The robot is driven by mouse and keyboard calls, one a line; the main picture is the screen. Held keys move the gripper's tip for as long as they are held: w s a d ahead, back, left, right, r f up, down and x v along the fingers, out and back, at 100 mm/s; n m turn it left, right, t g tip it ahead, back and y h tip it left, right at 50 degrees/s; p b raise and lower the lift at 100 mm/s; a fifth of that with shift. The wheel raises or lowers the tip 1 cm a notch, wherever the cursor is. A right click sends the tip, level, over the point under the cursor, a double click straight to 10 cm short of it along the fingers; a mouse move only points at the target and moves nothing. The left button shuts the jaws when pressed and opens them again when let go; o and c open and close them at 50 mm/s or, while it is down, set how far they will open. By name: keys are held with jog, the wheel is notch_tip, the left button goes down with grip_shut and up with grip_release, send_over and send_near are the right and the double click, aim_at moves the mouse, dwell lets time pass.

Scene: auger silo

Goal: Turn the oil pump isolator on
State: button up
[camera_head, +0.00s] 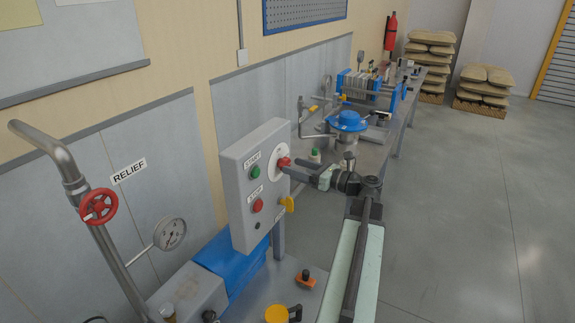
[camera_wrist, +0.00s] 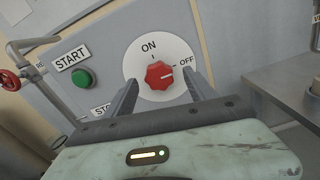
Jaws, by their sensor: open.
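The isolator is a red rotary knob (camera_wrist: 159,75) on a round white plate (camera_wrist: 148,52) marked ON at the top and OFF at the right. In the wrist view the knob's white mark points right, towards OFF. In the head view the knob (camera_head: 284,162) sits on the upper right of the grey control box (camera_head: 240,199). My gripper (camera_wrist: 161,90) is open, with one finger on each side of the knob. It is close in front of the plate; I cannot tell whether a finger touches the knob. In the head view my gripper (camera_head: 300,169) partly hides the knob.
A green START button (camera_wrist: 83,79) is left of the plate; the red STOP button (camera_head: 257,205) and a yellow handle (camera_head: 287,205) are below. A red RELIEF valve wheel (camera_head: 98,206) and a gauge (camera_head: 169,233) stand left. The floor (camera_head: 460,200) at right is clear.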

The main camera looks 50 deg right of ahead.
jog(key=shift+x, duration=1.4)
jog(key=shift+a, duration=0.1)
jog(key=c, duration=1.2)
jog(key=shift+c, duration=1)
